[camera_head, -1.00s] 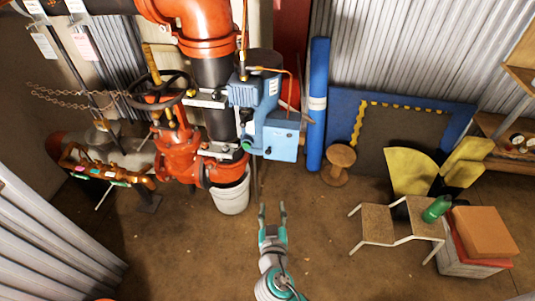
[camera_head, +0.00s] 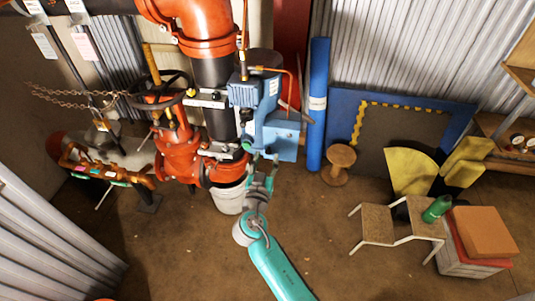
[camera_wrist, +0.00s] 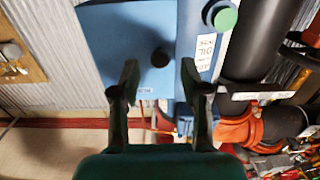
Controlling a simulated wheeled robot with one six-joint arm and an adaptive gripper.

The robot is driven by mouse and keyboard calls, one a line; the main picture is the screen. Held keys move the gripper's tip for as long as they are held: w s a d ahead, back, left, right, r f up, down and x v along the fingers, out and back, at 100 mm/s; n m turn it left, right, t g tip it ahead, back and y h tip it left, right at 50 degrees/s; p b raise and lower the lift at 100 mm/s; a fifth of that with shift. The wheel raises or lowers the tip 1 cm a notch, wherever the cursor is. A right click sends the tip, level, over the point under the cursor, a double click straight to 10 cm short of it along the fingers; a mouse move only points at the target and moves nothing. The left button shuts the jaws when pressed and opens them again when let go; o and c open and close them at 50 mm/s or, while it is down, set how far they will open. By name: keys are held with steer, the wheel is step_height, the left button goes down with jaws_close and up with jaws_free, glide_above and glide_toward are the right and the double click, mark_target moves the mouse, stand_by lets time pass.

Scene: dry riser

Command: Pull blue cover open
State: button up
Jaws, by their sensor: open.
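The blue cover (camera_head: 282,135) is the front of a blue box on the red and black riser pipework. In the wrist view, the cover (camera_wrist: 115,40) fills the upper middle and looks closed, with a round black knob (camera_wrist: 160,57) on it. My gripper (camera_head: 263,160) is up at the box's lower left in the head view. In the wrist view, my gripper (camera_wrist: 160,78) is open, its two fingers pointing at the cover with the knob between them in the picture. I cannot tell whether the fingers touch the cover. Nothing is held.
A white bucket (camera_head: 229,196) stands below the riser, close to my arm. A green knob (camera_wrist: 225,18) and a black pipe (camera_wrist: 258,45) lie right of the cover in the wrist view. A wooden spool (camera_head: 339,164) and steps (camera_head: 377,222) stand right; the floor between is clear.

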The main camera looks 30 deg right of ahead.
mark_target(281, 144)
steer(key=shift+x, duration=1.45)
jaws_close()
